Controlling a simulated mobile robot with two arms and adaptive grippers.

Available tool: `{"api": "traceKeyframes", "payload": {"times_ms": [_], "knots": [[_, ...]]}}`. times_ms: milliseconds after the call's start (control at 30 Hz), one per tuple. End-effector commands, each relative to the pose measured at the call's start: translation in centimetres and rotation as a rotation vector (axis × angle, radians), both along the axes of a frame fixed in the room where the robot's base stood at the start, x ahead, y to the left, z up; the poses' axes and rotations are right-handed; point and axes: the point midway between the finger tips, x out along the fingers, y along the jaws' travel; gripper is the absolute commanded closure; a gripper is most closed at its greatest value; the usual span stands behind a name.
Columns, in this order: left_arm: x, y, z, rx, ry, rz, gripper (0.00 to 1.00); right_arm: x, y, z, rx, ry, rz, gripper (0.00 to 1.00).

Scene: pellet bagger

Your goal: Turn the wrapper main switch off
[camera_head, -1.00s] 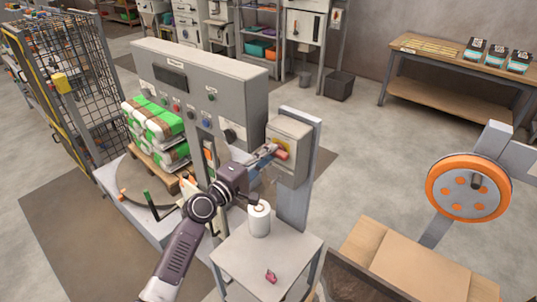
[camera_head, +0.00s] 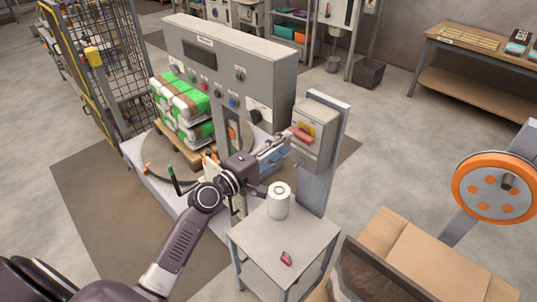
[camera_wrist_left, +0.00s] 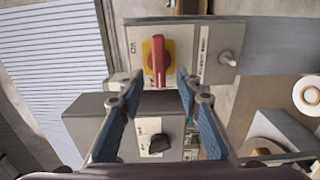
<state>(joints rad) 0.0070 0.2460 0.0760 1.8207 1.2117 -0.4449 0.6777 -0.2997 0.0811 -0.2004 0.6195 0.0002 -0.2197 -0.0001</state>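The wrapper main switch is a red handle (camera_head: 301,134) on a yellow plate, on the front of a grey box (camera_head: 318,117) fixed to a post. In the left wrist view the red handle (camera_wrist_left: 157,60) lies along the picture's up-down direction, while the lettering beside it is turned sideways; I cannot read it surely. My left gripper (camera_head: 278,150) points at the box from the left. In the left wrist view its blue-padded fingers (camera_wrist_left: 160,80) are spread to either side of the handle's lower end, with gaps and no visible contact. My right gripper is out of view.
A grey control panel (camera_head: 228,60) with buttons and a black knob (camera_head: 255,116) stands behind the left gripper. A small table (camera_head: 284,244) below holds a white roll (camera_head: 278,203) and a pink item (camera_head: 286,258). Bagged goods (camera_head: 182,108) sit on a pallet to the left.

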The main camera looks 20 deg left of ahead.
Motion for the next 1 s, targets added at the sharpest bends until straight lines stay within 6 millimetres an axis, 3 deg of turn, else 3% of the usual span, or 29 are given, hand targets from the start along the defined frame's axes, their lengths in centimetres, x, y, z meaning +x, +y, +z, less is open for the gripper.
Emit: {"api": "traceKeyframes", "payload": {"times_ms": [200, 400, 1000], "knots": [[-4.1, 1.4, -0.1, 0.002, 0.002, -0.001, 0.68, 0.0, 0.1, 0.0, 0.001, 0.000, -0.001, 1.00], [-6.2, 2.2, 0.0, 0.000, 0.001, -0.001, 0.68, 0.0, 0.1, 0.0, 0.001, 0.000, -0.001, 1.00], [-6.7, 2.4, 0.0, 0.000, 0.000, -0.001, 0.68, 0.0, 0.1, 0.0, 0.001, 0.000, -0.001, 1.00]]}}
